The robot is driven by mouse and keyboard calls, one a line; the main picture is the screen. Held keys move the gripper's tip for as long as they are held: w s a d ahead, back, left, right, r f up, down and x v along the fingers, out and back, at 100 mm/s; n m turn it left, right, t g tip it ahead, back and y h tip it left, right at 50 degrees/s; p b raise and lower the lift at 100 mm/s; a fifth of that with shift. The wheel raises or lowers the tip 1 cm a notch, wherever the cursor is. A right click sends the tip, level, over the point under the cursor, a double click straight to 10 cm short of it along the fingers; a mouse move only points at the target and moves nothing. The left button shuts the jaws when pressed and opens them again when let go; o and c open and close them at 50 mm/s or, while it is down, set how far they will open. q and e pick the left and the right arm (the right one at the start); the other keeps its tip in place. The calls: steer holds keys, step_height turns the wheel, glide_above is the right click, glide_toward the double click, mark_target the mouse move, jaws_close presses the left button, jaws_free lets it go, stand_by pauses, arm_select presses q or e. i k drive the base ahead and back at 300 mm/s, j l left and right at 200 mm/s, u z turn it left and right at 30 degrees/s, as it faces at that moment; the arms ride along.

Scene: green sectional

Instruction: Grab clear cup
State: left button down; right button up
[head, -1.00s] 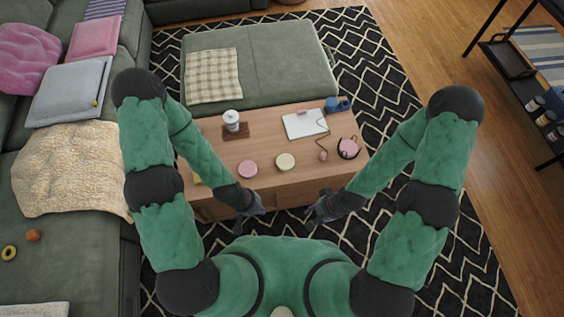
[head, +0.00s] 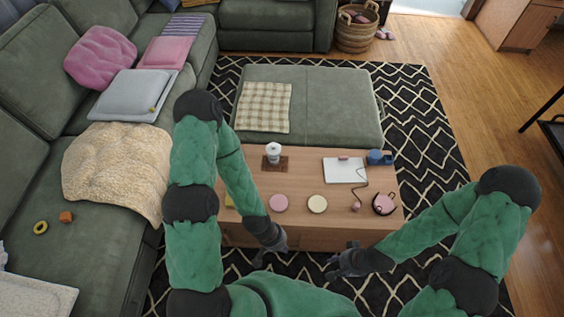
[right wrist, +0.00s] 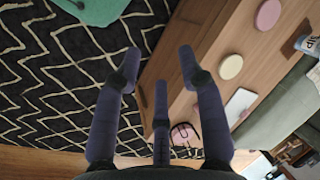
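The clear cup (head: 273,152) with a whitish top stands upright on a small brown mat (head: 284,164) at the back left of the wooden coffee table (head: 300,218). In the right wrist view the cup (right wrist: 306,44) shows at the right edge, partly cut off. My left gripper (head: 272,250) is at the table's front edge, apart from the cup; its finger opening is too small to judge. My right gripper (head: 336,266) is in front of the table, low and right of the left one. In the right wrist view its fingers (right wrist: 158,58) are spread with nothing between them.
A pink disc (head: 279,203), a cream disc (head: 317,204), a white tablet-like board (head: 345,170), a blue object (head: 379,157) and a pink-and-black headset-like item (head: 384,204) lie on the table. A green ottoman (head: 335,110) stands behind it. A green sofa (head: 30,170) lines the left.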

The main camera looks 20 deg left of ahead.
mark_target(273, 160)
steer(key=i+j+u, duration=0.1)
steer(key=j+u, duration=0.2)
steer(key=i+j+u, duration=0.2)
steer(key=j+u, duration=0.15)
steer(key=j, duration=0.15)
steer(key=i+j+u, duration=0.3)
steer(key=k+j, duration=0.05)
steer(key=k, duration=0.05)
